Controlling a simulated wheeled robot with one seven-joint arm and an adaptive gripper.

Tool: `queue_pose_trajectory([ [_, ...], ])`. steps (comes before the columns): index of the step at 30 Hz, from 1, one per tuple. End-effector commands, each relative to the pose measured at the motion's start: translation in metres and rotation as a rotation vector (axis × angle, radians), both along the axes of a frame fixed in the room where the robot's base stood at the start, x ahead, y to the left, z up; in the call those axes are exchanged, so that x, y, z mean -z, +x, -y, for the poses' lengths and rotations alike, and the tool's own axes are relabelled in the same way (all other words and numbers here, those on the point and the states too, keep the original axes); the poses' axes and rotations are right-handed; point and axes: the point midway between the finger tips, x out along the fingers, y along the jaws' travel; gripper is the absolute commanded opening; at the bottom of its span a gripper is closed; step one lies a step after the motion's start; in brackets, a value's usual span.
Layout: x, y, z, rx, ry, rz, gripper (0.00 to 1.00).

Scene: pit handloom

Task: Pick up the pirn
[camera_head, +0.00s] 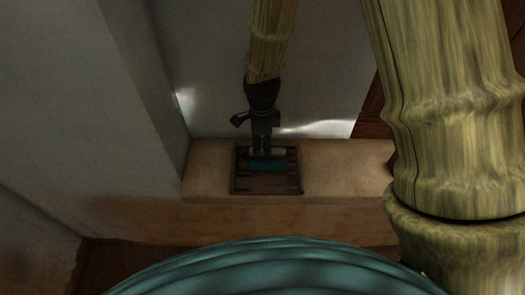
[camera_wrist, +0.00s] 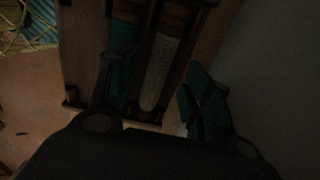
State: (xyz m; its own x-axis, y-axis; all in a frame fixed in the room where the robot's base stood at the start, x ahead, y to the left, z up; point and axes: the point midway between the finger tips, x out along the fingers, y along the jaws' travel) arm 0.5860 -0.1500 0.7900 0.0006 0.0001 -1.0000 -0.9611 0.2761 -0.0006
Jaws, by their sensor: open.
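A shallow wooden tray (camera_head: 266,186) sits on the ledge. In it lie a teal pirn (camera_head: 267,166) and, just behind it, a pale pirn (camera_head: 279,153), both crosswise in the head view. In the wrist view the pale pirn (camera_wrist: 161,68) lies in the tray's middle, with the teal pirn (camera_wrist: 121,46) left of it. My gripper (camera_head: 262,150) points down over the tray's back part. In the wrist view its open fingers (camera_wrist: 152,92) stand to either side of the pale pirn's near end, with nothing gripped. Whether the fingers touch anything is too dark to tell.
The pale ledge (camera_head: 345,170) is bare to the right of the tray. A grey wall (camera_head: 330,65) rises close behind it, and another wall stands at the left. A teal ribbed rounded shape (camera_head: 270,270) fills the bottom of the head view.

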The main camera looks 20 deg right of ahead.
Motion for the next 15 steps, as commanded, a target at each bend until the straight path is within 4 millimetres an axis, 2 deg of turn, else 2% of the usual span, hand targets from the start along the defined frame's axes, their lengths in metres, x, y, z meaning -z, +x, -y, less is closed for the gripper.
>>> queue_pose_trajectory([
  [6, 0.022, -0.001, 0.0, 0.0, 0.0, -0.002, 0.5],
  [15, 0.03, -0.001, 0.0, 0.0, 0.0, 0.0, 0.5],
])
